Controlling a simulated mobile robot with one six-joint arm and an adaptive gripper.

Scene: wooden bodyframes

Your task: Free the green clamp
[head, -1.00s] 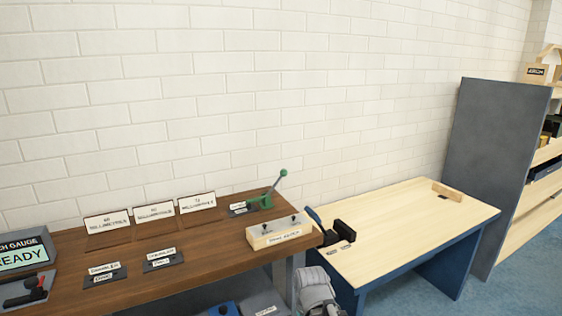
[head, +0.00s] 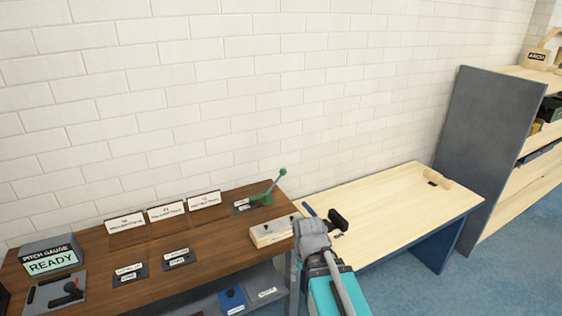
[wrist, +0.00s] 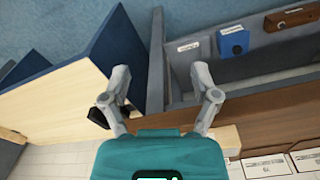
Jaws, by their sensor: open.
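The green clamp (head: 262,198) stands at the back right of the brown bench in the head view. Its lever slants up to the right and ends in a green ball. A small dark label plate lies at its left. I cannot tell it in the wrist view. My gripper (wrist: 160,72) is open in the wrist view, with nothing between its fingers. It is apart from the clamp. In the head view my arm reaches up in front of the gap between the two benches, and the fingers cannot be made out clearly.
A pale wooden block (head: 266,237) with a label sits at the brown bench's (head: 205,237) right end. A black fixture (head: 338,218) stands on the pale table (head: 385,205). A pitch gauge (head: 50,260) is at left. A grey panel (head: 485,150) stands at right.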

